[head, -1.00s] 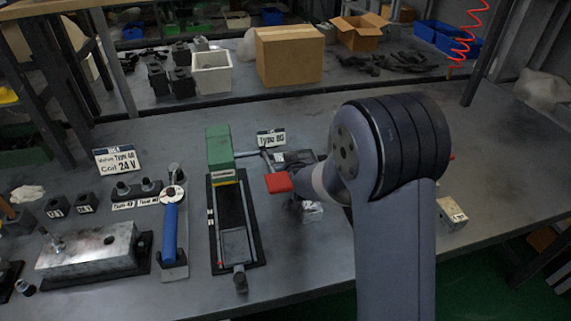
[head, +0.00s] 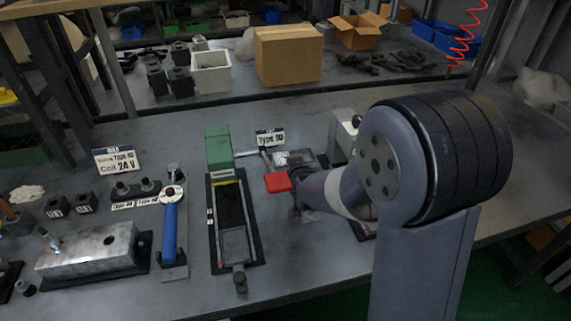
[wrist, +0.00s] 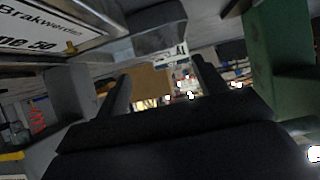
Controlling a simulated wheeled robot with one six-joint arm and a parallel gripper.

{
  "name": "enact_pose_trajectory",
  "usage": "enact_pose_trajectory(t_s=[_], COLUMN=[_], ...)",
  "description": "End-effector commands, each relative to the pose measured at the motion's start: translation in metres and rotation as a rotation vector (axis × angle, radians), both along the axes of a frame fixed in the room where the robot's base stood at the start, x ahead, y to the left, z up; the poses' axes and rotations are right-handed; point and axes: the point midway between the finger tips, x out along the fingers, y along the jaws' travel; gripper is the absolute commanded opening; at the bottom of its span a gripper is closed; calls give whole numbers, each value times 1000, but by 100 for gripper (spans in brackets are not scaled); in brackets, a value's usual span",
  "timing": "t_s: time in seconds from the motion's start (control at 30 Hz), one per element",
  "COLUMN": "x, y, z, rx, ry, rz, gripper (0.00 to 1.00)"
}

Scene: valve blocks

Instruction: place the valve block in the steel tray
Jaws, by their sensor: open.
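In the head view my gripper (head: 303,190) is low over the bench, partly hidden by my arm. In the wrist view its two dark fingers (wrist: 160,78) stand apart, with nothing held between them. A pale metal block (head: 343,132) stands behind my arm, partly hidden; I cannot tell if it is the valve block. A larger metallic block (head: 92,251) lies on a black base at the left. A shallow grey tray (head: 303,158) lies just beyond my gripper, partly covered. A grey block (wrist: 157,36) shows beyond the fingers in the wrist view.
A red handle (head: 277,181) is close beside my gripper. A green-headed fixture (head: 219,147) with a long black bed stands to its left. A small sign (head: 270,138) stands behind. Cardboard boxes (head: 289,55) are on the rear bench.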

Motion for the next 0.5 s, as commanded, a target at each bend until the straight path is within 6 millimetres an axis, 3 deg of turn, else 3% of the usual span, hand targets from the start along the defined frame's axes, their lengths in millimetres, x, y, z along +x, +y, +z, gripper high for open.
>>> enact_pose_trajectory(t_s=[0.2,0.5], x=[-30,-50], y=[-9,-15], z=[18,28], rx=[1,0], ry=[-2,1], rz=[0,-1], gripper=[67,67])
